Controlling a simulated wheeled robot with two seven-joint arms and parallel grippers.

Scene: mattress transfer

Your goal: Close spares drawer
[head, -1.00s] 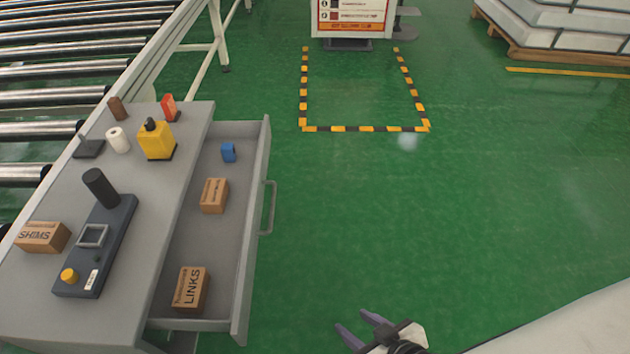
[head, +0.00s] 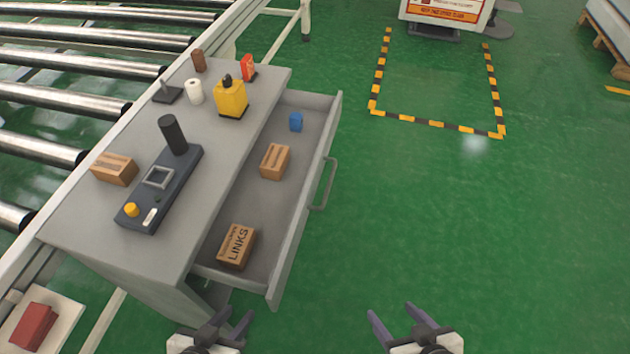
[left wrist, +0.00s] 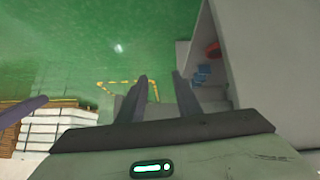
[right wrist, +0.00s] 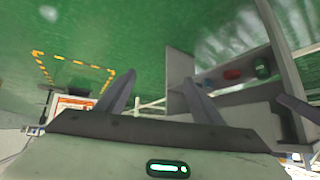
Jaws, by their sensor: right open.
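The spares drawer (head: 333,135) is pulled out to the right from the grey cabinet (head: 190,225). Its bar handle (head: 325,185) is on the outer front panel. Inside lie a LINKS box (head: 237,246), a second brown box (head: 275,161) and a small blue part (head: 296,121). My left gripper (head: 234,317) is open and empty, near the drawer's near end at the bottom of the head view. My right gripper (head: 394,310) is open and empty over the floor, right of the drawer and apart from its handle.
On the cabinet top are a control box (head: 160,190), a brown box (head: 114,169), a yellow container (head: 231,98) and small items. A roller conveyor (head: 70,70) runs behind. A red block (head: 34,327) lies at lower left. Green floor (head: 430,210) right of the drawer is clear.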

